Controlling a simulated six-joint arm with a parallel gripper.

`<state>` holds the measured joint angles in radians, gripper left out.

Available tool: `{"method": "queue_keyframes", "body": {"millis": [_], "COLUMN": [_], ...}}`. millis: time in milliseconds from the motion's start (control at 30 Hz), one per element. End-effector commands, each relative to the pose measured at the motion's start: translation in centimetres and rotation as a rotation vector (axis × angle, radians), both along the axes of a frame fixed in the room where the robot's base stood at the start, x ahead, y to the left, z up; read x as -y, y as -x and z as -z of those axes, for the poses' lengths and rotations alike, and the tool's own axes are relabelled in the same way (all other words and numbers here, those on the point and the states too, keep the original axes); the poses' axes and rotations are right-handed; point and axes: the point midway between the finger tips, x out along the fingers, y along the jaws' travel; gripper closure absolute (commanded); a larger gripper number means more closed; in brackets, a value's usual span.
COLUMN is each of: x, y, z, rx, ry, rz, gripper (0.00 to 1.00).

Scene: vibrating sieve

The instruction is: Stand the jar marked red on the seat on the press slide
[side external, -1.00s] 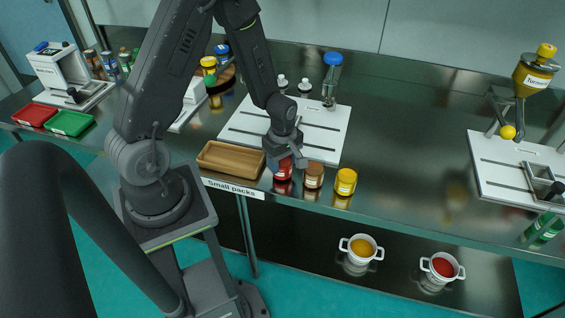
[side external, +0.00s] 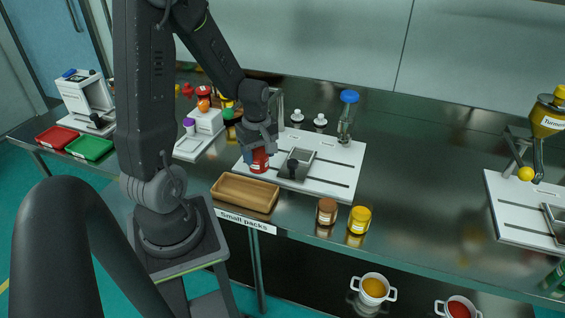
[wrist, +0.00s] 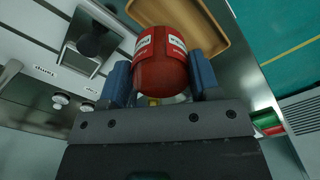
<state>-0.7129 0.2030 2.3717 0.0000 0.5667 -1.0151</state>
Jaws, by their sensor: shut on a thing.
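The red jar (side external: 259,160) with a white label is held between the blue fingers of my gripper (side external: 259,152), which is shut on it. In the side view it shows over the left end of a white board (side external: 325,180); I cannot tell whether it touches the board. In the wrist view the jar (wrist: 160,62) sits between both fingers of my gripper (wrist: 158,82). A grey metal block (side external: 295,163) with a dark knob is on the board, just right of the jar. I cannot make out which part is the press slide's seat.
A wooden tray (side external: 246,193) lies in front of the board. A brown jar (side external: 327,211) and a yellow jar (side external: 359,219) stand near the front edge. A blue-topped clear device (side external: 347,117) and white-capped bottles (side external: 320,123) are at the back. A white stand (side external: 203,128) is to the left.

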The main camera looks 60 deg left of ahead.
Motion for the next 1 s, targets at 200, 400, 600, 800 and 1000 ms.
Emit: {"method": "queue_keyframes", "body": {"millis": [200,400,600,800,1000], "x": [-3.5,-6.7,-8.7,-9.5,-9.6], "y": [-5.2,-11.4,-16.1,-18.3,-18.5], "z": [-0.8,-1.3,-1.6,-1.7,1.2], "rx": [0.002,0.0,-0.001,-0.001,-0.004], "ry": [-0.001,0.0,0.001,0.001,0.004], "rz": [0.003,0.003,0.002,0.0,0.0], "gripper": [0.67,0.67,0.67,0.67,0.67]}}
